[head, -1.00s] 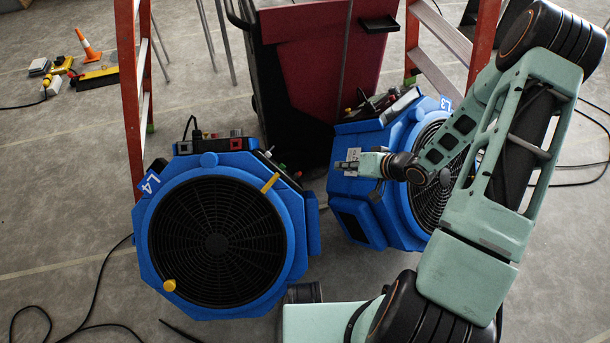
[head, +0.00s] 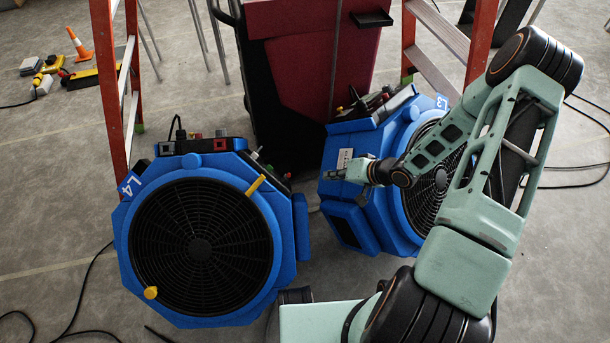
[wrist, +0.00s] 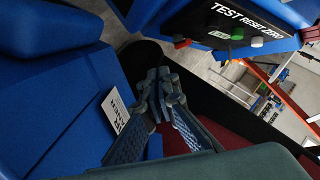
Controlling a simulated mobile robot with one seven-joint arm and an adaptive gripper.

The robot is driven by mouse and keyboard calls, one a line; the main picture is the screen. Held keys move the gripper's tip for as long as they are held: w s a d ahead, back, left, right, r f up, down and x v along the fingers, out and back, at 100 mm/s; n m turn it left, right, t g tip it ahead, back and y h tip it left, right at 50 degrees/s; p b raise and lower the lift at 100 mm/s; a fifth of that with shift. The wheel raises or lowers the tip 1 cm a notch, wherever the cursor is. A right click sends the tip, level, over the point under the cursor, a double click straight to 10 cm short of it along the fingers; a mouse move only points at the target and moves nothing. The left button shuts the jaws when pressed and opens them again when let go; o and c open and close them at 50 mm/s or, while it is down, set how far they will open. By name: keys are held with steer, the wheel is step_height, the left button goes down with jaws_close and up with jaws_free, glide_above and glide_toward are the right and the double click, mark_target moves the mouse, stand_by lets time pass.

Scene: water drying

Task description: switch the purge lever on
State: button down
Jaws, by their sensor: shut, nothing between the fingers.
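Two blue fan units stand on the floor in the head view: one marked L4 (head: 128,225) at left, one marked L3 (head: 345,225) at right. Small controls (head: 372,103) sit along the top of L3, too small to tell apart. I cannot tell which part is the purge lever. My gripper (head: 335,174) is shut and empty in front of L3's left side, near a white label (head: 345,158). In the wrist view, my closed fingers (wrist: 160,88) are beside a blue surface with a white label (wrist: 115,110). A black panel reading TEST, RESET, ZERO (wrist: 245,25) with coloured knobs shows at upper right.
A red and black cabinet (head: 290,60) stands behind the units. Orange ladder legs (head: 103,80) rise at left, and another ladder (head: 478,45) stands at right. Cables (head: 85,290) lie on the floor. An orange cone (head: 78,45) is far left.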

steer(key=w+a+f+b, duration=0.4)
steer(key=w+a+f, duration=0.1)
steer(key=a, duration=0.4)
steer(key=shift+a+f+b, duration=0.2)
steer(key=shift+f+b, duration=0.2)
steer(key=shift+f, duration=0.2)
steer(key=shift+a+r+p, duration=0.15)
steer(key=shift+r+p, duration=0.05)
steer(key=shift+p, duration=0.15)
